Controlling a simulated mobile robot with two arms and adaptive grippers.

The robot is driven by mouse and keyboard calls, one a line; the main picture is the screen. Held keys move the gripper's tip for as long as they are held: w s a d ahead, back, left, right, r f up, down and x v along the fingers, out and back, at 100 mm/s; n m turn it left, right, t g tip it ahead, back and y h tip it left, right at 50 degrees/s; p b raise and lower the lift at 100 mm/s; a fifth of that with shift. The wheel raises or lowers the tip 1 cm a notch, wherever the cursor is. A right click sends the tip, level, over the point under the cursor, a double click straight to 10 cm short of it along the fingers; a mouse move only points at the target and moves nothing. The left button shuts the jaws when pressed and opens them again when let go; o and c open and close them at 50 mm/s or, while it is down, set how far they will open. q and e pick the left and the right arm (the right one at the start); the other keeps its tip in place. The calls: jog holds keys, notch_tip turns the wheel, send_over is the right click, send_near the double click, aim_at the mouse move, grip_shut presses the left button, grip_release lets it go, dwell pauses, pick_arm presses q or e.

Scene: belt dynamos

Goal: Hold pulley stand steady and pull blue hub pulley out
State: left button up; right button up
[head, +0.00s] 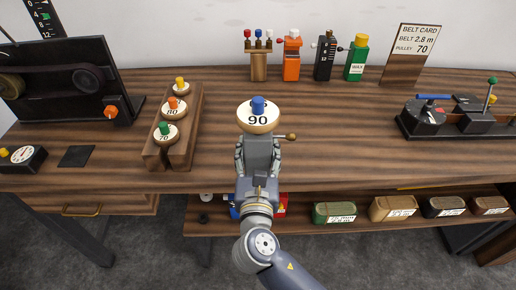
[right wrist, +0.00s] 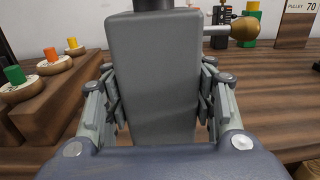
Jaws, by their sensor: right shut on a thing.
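The blue hub pulley (head: 258,117), a cream disc marked 90, sits above a grey block (head: 261,153). The block has a dark post on top and a side lever with a brass-coloured knob (head: 291,136). My right gripper (head: 258,158) is shut on the block, with one finger on each side. In the right wrist view the block (right wrist: 153,80) fills the space between the fingers, and the pulley is out of frame. A sloping wooden stand (head: 181,138) on the left holds green, orange and yellow hub pulleys. My left gripper is not in view.
A black belt machine (head: 62,80) stands at the left, and a black device with levers (head: 455,118) at the right. The tabletop right of the block is clear. Several labelled boxes (head: 393,208) sit on the lower shelf.

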jog(key=shift+w, duration=1.2)
jog(key=shift+w+d+f+b, duration=0.1)
jog(key=shift+w+f+b, duration=0.35)
jog(key=shift+w, duration=1.8)
jog(key=shift+w+a+f+b, duration=0.15)
jog(key=shift+w+f, duration=0.5)
jog(key=shift+w, duration=1.65)
jog(key=shift+w+d+f+b, duration=0.15)
jog(key=shift+w+f+b, duration=0.35)
jog(key=shift+w, duration=1.75)
jog(key=shift+f, duration=0.7)
jog(key=shift+s, duration=0.1)
